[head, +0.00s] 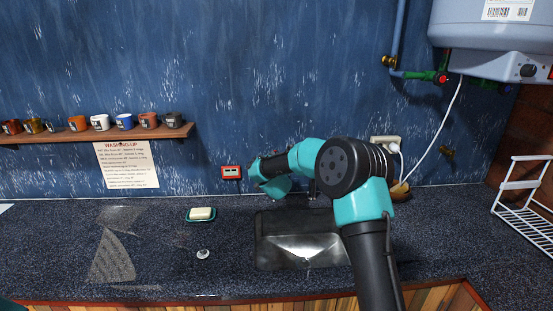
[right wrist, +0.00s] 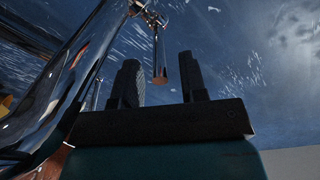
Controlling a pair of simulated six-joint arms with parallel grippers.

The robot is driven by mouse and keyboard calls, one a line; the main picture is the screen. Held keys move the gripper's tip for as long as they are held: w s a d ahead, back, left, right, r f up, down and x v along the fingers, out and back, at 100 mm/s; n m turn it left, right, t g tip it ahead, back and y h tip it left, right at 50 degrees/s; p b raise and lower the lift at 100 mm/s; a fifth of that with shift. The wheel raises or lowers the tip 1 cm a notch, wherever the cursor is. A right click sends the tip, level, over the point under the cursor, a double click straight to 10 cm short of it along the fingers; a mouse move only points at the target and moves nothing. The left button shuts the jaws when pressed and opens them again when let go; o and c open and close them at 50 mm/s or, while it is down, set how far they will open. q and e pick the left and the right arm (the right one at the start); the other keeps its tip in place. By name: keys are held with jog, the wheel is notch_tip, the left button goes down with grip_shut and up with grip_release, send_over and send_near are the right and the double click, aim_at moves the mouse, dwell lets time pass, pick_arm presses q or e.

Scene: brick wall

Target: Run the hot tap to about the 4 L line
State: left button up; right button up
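The steel sink (head: 272,240) is set into the dark speckled counter, partly covered by my right arm. The 4 L line and the water level cannot be made out. The tap is mostly hidden behind my arm in the head view. In the right wrist view a large chrome pipe (right wrist: 75,75), apparently part of the tap, crosses the left side close to the camera. My right gripper (right wrist: 160,62) has its two dark fingers apart. A slim metal piece (right wrist: 159,55) shows between them, but contact cannot be told. My left gripper is out of view.
A soap dish (head: 200,214) and a small round plug (head: 203,254) lie left of the sink. A red-framed display (head: 231,172) is on the wall. A water heater (head: 490,60) hangs upper right, above a white rack (head: 525,215). Mugs line a shelf (head: 90,136).

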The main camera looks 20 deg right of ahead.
jog(key=shift+x, duration=1.05)
jog(key=shift+c, duration=0.3)
grip_shut()
